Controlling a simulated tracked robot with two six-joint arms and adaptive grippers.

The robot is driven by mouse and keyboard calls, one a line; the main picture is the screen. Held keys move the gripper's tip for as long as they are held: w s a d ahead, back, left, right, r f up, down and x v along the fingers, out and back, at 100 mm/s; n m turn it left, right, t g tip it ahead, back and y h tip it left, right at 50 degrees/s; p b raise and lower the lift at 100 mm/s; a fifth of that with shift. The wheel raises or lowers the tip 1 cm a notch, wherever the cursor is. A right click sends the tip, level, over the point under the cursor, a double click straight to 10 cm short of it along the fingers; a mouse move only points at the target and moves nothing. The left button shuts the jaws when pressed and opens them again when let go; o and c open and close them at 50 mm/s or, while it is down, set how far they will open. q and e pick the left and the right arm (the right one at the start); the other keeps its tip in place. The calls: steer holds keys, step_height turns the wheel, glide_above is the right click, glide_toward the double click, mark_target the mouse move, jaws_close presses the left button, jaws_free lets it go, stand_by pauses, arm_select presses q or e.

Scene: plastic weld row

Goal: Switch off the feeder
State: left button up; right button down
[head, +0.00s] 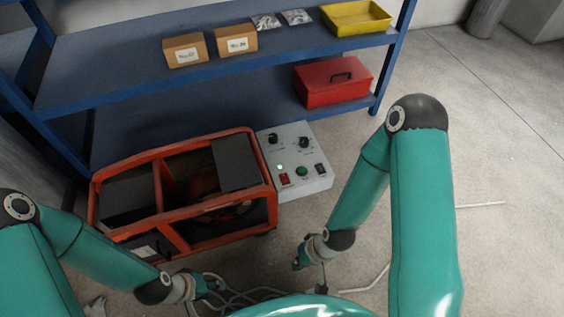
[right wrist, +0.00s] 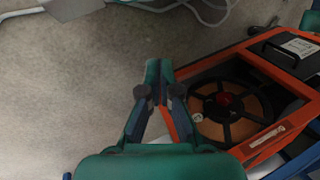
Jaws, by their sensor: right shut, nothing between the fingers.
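The feeder (head: 182,222) is an orange-framed machine on the floor; its wire spool (right wrist: 228,108) shows in the right wrist view. A light grey control box (head: 313,185) sits against its right side. The box's top carries a lit green lamp (head: 280,167), a red switch (head: 284,180), a green button (head: 302,171), a black switch (head: 320,169) and two black knobs. My right gripper (head: 300,263) is in front of the box, apart from it; in the right wrist view it is shut and empty (right wrist: 157,82). My left gripper (head: 205,287) is low in front of the feeder, its fingers unclear.
A blue shelf (head: 120,62) stands behind, with two cardboard boxes (head: 185,50), a yellow tray (head: 355,18) and a red toolbox (head: 333,83). Grey cables (head: 245,297) lie on the floor near my grippers. The floor to the right is mostly clear.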

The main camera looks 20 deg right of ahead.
steer(key=w+r+n+b, duration=0.1)
steer(key=w+r+n, duration=0.2)
steer(key=w+n, duration=0.4)
steer(key=w+r+n+b, duration=0.1)
steer(key=w+r+n, duration=0.1)
steer(key=w+n, duration=0.5)
steer(key=w+d+r+n+h, duration=0.2)
steer(key=w+r+n, duration=0.1)
steer(key=w+r, duration=0.2)
steer(key=w+d+r+n+h+b, duration=0.1)
steer(key=w+r+n+h, duration=0.1)
steer(key=w+r, duration=0.4)
step_height(320, 180, up, 3)
steer(key=shift+w+d+r+n+t, duration=0.1)
steer(key=shift+w+d+n+t, duration=0.1)
steer(key=shift+d+n+t, duration=0.35)
steer(key=shift+a+b, duration=0.15)
steer(key=shift+b, duration=0.15)
